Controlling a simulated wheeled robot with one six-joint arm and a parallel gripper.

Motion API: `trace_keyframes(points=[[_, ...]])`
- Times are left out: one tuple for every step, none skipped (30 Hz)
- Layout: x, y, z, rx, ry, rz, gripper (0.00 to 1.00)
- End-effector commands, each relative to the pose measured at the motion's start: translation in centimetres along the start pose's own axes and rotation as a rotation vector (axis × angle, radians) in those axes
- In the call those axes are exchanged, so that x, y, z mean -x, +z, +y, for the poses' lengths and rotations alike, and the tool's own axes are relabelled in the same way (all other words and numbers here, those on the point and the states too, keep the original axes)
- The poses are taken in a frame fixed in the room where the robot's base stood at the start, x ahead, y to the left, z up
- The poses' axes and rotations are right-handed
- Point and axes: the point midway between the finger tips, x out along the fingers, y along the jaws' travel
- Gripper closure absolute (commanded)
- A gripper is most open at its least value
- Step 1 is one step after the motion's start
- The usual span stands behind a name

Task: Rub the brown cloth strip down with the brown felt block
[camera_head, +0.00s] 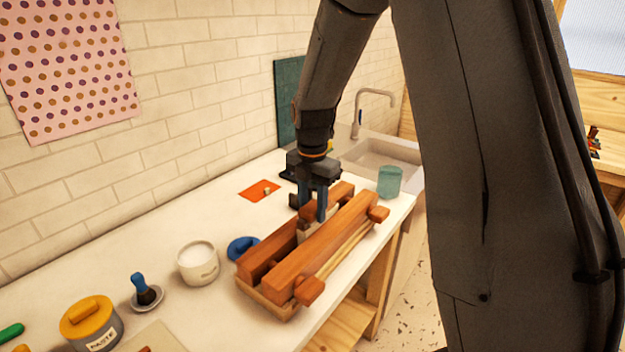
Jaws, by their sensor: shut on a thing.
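My gripper (321,207) points down into the wooden press (340,232), its blue fingers between the two long beams. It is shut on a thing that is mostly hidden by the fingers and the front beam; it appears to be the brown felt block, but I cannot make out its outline. A pale edge (304,236) shows between the beams just left of the fingers. The brown cloth strip cannot be told apart there. Whether the held thing touches it is hidden.
A white pot (198,265), a blue disc (243,248), a blue-handled brush (143,288) and a yellow-lidded paste jar (90,325) stand left of the press. An orange sheet (254,191) lies behind it. A teal cup (389,182) and the sink (385,155) are right.

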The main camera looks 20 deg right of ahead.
Motion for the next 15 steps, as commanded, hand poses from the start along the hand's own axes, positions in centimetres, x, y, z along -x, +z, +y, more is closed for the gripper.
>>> trace_keyframes(points=[[0.0, 0.2, -0.2, -0.003, -0.002, 0.003, 0.86], [-0.1, 0.4, -0.3, -0.003, -0.002, 0.003, 0.86], [0.0, 0.7, -0.4, -0.001, -0.002, 0.003, 0.86], [0.1, 0.8, -0.4, 0.001, -0.002, 0.003, 0.86], [0.1, 0.9, -0.5, 0.002, -0.002, 0.003, 0.86], [0.1, 1.1, -0.6, 0.003, -0.002, 0.003, 0.86], [0.2, 1.1, -0.6, 0.005, -0.002, 0.003, 0.86], [0.5, 1.0, -0.5, 0.007, -0.002, 0.003, 0.86], [1.4, 1.1, -0.4, 0.007, 0.002, 0.0, 0.86], [2.2, 1.1, -0.4, 0.007, 0.003, -0.001, 0.86], [2.6, 1.1, -0.5, 0.007, 0.002, 0.0, 0.86], [2.9, 1.1, -0.6, 0.006, 0.0, 0.001, 0.86], [3.1, 1.1, -0.6, 0.006, 0.0, 0.001, 0.86], [3.4, 1.1, -0.6, 0.005, 0.0, 0.002, 0.86], [3.7, 1.1, -0.6, 0.005, 0.0, 0.002, 0.86]])
